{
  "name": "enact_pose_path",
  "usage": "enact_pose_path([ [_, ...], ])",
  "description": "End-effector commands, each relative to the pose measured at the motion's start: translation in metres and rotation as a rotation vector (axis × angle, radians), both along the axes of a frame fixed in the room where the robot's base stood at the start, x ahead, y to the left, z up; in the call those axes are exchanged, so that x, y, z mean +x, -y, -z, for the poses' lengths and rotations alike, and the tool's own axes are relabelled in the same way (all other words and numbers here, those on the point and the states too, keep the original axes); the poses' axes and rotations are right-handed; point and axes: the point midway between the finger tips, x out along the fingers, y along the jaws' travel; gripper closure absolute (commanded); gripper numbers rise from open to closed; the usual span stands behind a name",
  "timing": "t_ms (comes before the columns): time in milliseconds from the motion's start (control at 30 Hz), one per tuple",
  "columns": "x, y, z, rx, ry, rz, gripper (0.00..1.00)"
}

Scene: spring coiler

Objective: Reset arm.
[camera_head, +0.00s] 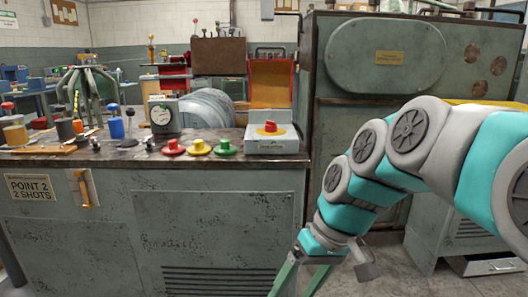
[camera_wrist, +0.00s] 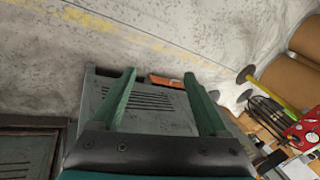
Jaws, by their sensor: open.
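My gripper (camera_head: 306,268) hangs at the end of my grey and teal arm, low in front of the right end of the workbench in the head view. In the wrist view my gripper (camera_wrist: 165,95) shows two green fingers spread wide apart with nothing between them. Beyond the fingers lie a grey louvred cabinet (camera_wrist: 155,122) and the concrete floor. The arm is bent, coming in from the right edge of the head view, and it covers part of the large machine behind it.
The grey workbench (camera_head: 215,220) bears red, yellow and green buttons, a gauge (camera_head: 162,115) and a box with a red knob (camera_head: 271,130). A tall cabinet machine (camera_head: 345,110) stands behind my arm. A low grey unit (camera_head: 440,235) stands at right. Bare floor (camera_head: 385,270) shows between.

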Motion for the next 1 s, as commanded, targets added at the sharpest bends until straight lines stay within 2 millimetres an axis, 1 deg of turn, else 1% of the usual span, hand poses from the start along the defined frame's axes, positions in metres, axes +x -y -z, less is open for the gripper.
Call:
enact_pose_path([
  [33,-0.023,0.008,0.015,-0.049,-0.034,0.029,0.23],
  [200,-0.088,0.043,0.063,-0.213,-0.117,0.152,0.23],
  [300,-0.122,0.064,0.086,-0.294,-0.161,0.219,0.23],
  [400,-0.148,0.080,0.102,-0.354,-0.187,0.273,0.23],
  [500,-0.164,0.091,0.113,-0.389,-0.205,0.307,0.23],
  [600,-0.171,0.095,0.117,-0.406,-0.212,0.322,0.23],
  [1000,-0.171,0.096,0.117,-0.407,-0.212,0.324,0.23],
])
